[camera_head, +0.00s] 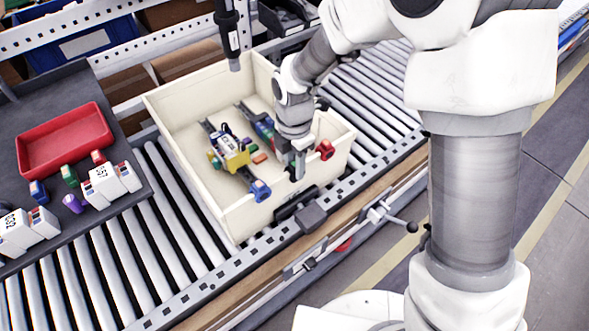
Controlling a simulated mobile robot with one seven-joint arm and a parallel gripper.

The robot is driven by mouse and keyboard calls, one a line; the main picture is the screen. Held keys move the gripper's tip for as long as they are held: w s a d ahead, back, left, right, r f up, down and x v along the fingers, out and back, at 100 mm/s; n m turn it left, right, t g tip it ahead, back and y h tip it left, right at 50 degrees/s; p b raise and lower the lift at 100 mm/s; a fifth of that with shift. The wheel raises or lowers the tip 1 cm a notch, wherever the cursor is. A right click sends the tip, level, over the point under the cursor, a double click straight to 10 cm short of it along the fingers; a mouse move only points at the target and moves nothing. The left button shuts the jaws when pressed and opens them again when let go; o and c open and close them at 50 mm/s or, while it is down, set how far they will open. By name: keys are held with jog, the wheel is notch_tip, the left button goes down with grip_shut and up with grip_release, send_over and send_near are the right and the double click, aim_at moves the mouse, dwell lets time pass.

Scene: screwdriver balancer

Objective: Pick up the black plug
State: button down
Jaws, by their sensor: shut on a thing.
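My gripper (297,172) reaches down into the cream bin (185,98), near its front right side. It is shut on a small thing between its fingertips. That thing is mostly hidden and too small to name surely. I cannot pick out the black plug clearly anywhere in the bin. To the left of my gripper, a yellow block with a white label (233,152) sits on a dark rail. A blue part (261,190) is at the near end of that rail. A red part (325,150) lies just right of my gripper.
The bin stands on a roller conveyor (150,215), its walls close around my gripper. A dark hanging screwdriver (229,35) is above its back edge. At left, a dark tray (40,115) holds a red box (65,140) and several small labelled parts.

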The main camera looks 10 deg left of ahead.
aim_at(294, 163)
jog(key=shift+w+r, duration=0.1)
jog(key=shift+r, duration=0.05)
jog(key=shift+r, duration=0.65)
notch_tip(294, 163, up, 3)
jog(key=shift+f, duration=0.15)
jog(key=s+d+r, duration=0.6)
jog(key=s+d, duration=0.2)
jog(key=shift+s+r+p, duration=0.2)
jog(key=shift+r+p, duration=0.15)
jog(key=shift+d, duration=0.15)
